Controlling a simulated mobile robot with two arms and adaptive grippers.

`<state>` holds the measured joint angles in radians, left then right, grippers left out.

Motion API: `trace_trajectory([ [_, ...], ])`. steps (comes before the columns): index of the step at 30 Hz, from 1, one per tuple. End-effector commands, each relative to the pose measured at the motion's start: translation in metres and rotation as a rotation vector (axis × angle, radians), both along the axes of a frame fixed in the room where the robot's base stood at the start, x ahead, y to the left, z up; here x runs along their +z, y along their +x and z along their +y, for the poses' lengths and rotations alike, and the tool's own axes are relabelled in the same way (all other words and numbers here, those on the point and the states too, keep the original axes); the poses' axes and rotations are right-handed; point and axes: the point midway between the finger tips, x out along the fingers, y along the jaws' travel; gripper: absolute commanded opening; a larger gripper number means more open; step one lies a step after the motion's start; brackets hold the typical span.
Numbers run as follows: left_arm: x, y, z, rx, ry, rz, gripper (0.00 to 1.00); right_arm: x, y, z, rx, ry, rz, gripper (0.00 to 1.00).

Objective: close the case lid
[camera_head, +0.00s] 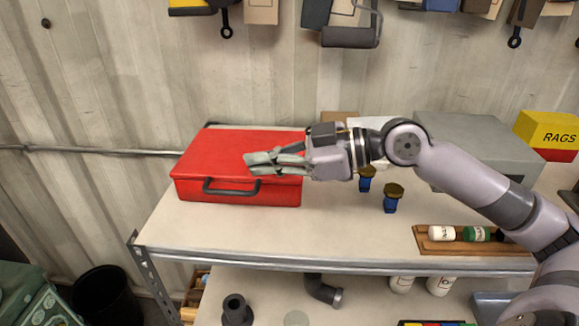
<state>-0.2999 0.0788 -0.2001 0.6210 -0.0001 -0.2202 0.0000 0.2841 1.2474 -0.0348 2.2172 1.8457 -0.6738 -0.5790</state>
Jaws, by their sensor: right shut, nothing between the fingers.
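The red case (225,160) sits on the left part of the shelf top. Its lid looks down and level, and its dark handle (230,189) faces the front. My right gripper (252,164) reaches in from the right and is shut and empty. Its fingertips overlap the front right part of the lid in the picture. I cannot tell whether they touch it. The gripper hides part of the case's right side. My left gripper is not in view.
The shelf top (270,232) is clear in front of the case. Blue items with dark tops (391,200), a wooden tray (475,247) with small bottles, a grey box (480,140) and a yellow and red rags box (550,130) stand to the right. A corrugated wall is behind.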

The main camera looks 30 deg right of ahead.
Motion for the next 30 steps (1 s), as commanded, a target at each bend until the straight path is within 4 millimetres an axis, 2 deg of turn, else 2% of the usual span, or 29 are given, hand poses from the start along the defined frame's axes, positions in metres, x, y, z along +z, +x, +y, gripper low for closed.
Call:
trace_trajectory([
  [1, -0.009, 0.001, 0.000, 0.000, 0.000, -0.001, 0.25, -0.005, -0.002, -0.005, -0.003, 0.000, 0.002, 0.00],
  [3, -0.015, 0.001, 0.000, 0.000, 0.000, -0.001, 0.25, -0.004, -0.006, -0.010, -0.003, -0.001, 0.003, 0.00],
  [12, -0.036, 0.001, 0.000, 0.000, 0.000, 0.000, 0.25, 0.006, -0.020, -0.028, -0.001, 0.002, 0.001, 0.00],
  [30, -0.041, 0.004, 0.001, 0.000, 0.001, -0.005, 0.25, 0.011, -0.026, -0.035, 0.000, 0.001, 0.001, 0.00],
])
